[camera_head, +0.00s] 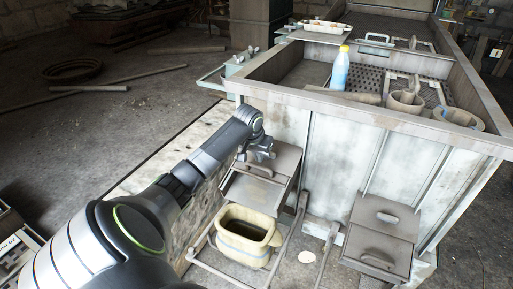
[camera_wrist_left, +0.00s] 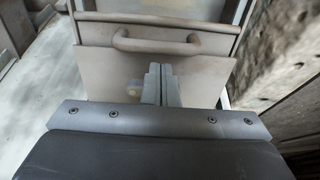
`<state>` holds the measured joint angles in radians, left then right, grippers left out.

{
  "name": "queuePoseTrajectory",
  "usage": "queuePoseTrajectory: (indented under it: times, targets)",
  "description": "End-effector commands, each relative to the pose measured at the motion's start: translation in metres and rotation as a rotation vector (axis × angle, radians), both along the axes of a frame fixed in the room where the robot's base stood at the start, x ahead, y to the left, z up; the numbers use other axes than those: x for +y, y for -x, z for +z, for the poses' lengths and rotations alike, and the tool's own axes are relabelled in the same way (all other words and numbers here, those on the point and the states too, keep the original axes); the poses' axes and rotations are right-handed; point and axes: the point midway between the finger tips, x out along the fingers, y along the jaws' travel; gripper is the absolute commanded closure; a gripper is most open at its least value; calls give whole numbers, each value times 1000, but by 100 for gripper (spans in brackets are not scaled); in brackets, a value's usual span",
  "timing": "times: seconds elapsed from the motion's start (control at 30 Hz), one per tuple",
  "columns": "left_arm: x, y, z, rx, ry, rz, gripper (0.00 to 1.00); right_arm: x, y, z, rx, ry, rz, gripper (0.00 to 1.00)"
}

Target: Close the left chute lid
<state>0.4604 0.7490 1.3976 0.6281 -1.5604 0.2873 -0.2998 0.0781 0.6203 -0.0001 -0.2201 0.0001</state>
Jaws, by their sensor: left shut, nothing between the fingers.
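The left chute (camera_head: 286,161) is a worn grey-brown metal box on the front wall of the big bin. Its lid with a bar handle (camera_head: 258,169) slopes down toward the yellowish bucket; I cannot tell exactly how far it is open. My left gripper (camera_head: 262,156) is over the upper part of this chute and partly covers it. In the left wrist view the bar handle (camera_wrist_left: 155,43) is ahead, with a flat panel (camera_wrist_left: 105,72) below it. The shut fingers (camera_wrist_left: 159,84) point at this panel below the handle, with nothing between them. Contact cannot be told. My right gripper is out of view.
A yellowish bucket (camera_head: 246,237) stands below the left chute between metal rails. The right chute (camera_head: 382,216) has similar handles. On the bin (camera_head: 310,99) stand a blue bottle (camera_head: 340,70) and bowls (camera_head: 406,103). A low stone ledge (camera_head: 160,160) runs at left, with open floor beyond.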

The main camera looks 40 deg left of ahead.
Motion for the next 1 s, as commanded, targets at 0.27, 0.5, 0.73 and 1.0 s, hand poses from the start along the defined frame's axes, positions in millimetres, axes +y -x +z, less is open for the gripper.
queuePoseTrajectory:
  times: [0.27,0.5,0.73,1.0]
  targets:
    - [2,-6,-16,-1,-1,-1,100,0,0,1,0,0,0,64]
    - [2,-6,-16,-2,-1,-2,100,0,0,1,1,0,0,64]
    - [-1,4,-16,2,-1,-2,100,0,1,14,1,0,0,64]
    - [-13,42,-26,5,0,-2,100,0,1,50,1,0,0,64]
